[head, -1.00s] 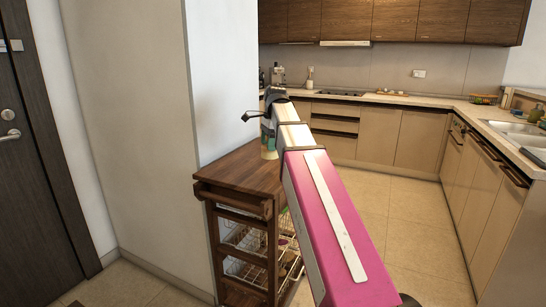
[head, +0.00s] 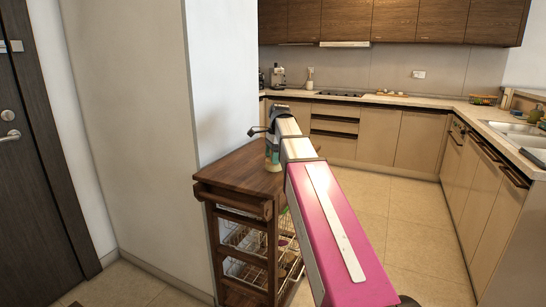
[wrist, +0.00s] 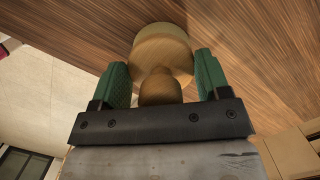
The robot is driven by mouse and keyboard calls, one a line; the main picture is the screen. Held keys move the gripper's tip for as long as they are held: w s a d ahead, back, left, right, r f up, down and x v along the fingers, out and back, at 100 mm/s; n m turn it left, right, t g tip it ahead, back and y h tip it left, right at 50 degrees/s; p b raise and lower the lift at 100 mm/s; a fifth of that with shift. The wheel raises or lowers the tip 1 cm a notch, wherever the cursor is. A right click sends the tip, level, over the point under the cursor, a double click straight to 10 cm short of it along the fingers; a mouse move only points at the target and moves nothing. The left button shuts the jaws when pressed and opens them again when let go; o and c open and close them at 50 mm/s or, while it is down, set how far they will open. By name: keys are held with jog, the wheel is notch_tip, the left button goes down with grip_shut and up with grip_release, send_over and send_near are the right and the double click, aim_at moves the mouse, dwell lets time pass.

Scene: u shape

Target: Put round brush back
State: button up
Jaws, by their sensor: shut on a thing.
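The round brush (wrist: 160,48) is pale wood with a wide round head and a small knob. In the wrist view it sits between the two green fingers of my gripper (wrist: 162,64), which is shut on it. Behind the brush is the brown wood-grain top of a cart. In the head view my gripper (head: 272,148) is above the far part of the wooden cart top (head: 235,175), by the wall corner. My arm hides part of that area. I cannot tell whether the brush touches the top.
The white wall (head: 222,80) stands close to the left of the cart. Wire baskets (head: 245,240) hang below the cart top. The near part of the top is bare. Kitchen counters (head: 390,100) run along the back and right, with open floor between.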

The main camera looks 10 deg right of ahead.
jog(key=o, duration=0.9)
jog(key=shift+f, duration=0.1)
jog(key=r, duration=0.4)
jog(key=d+r, duration=0.1)
jog(key=r, duration=0.7)
jog(key=shift+w+d+r, duration=0.1)
jog(key=shift+w+d, duration=0.05)
jog(key=shift+d, duration=0.25)
